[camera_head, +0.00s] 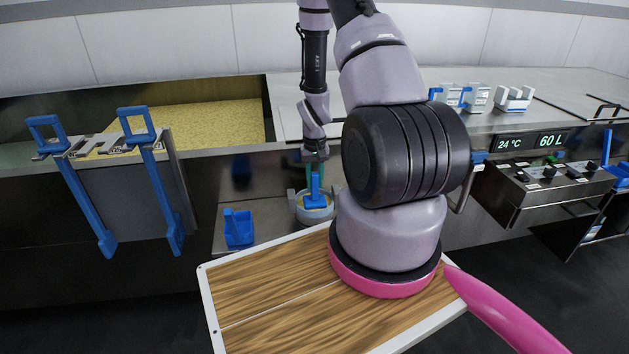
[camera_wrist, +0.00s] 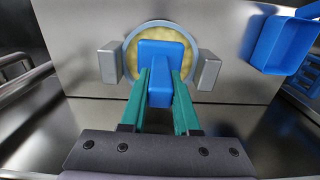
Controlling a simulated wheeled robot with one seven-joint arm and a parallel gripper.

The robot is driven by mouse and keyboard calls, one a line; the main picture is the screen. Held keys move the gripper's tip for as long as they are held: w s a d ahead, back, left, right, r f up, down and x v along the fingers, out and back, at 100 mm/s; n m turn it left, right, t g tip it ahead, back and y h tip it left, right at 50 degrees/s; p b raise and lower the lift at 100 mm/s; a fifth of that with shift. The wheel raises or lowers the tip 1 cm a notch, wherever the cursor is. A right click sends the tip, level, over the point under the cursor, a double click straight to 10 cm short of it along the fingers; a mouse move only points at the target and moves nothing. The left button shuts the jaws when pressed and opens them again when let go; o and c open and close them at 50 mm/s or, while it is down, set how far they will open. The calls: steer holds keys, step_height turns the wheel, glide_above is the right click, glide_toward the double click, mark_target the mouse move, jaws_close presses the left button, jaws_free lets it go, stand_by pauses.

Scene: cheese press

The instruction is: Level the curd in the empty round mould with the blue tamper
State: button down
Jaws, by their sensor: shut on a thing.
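My gripper (camera_head: 315,166) is shut on the handle of the blue tamper (camera_head: 315,198). Its teal fingers (camera_wrist: 160,80) pinch the handle from both sides in the wrist view, where the tamper's wide blue plate (camera_wrist: 162,52) also shows. The plate lies within the rim of the round grey mould (camera_head: 303,214), over pale yellow curd. The curd (camera_wrist: 189,45) shows around the plate in the wrist view. The mould has a grey block on each side, seen in the wrist view (camera_wrist: 208,72). I cannot tell how firmly the plate touches the curd; it hides the middle.
A blue open holder (camera_head: 239,231) stands left of the mould on the steel shelf. A vat of yellow curd (camera_head: 215,115) lies behind, with blue-handled tools (camera_head: 160,185) on its left edge. A control panel (camera_head: 555,180) is at right.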

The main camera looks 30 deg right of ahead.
steer(key=shift+w+d, duration=0.25)
steer(key=shift+w, duration=0.65)
steer(key=shift+s+a+f, duration=0.1)
steer(key=shift+s+a, duration=0.1)
steer(key=shift+s, duration=0.4)
steer(key=shift+s+a, duration=0.15)
steer(key=shift+s, duration=0.4)
steer(key=shift+w+r, duration=0.1)
steer(key=shift+r, duration=4.95)
steer(key=shift+w+d+f, duration=0.15)
steer(key=shift+w+f, duration=0.2)
steer(key=shift+f, duration=1.1)
steer(key=shift+w+d+f, duration=0.1)
steer(key=shift+w+f, duration=0.25)
steer(key=shift+f, duration=1.15)
steer(key=shift+w+d+f, duration=0.15)
steer(key=shift+w+f, duration=0.2)
steer(key=shift+f, duration=1.1)
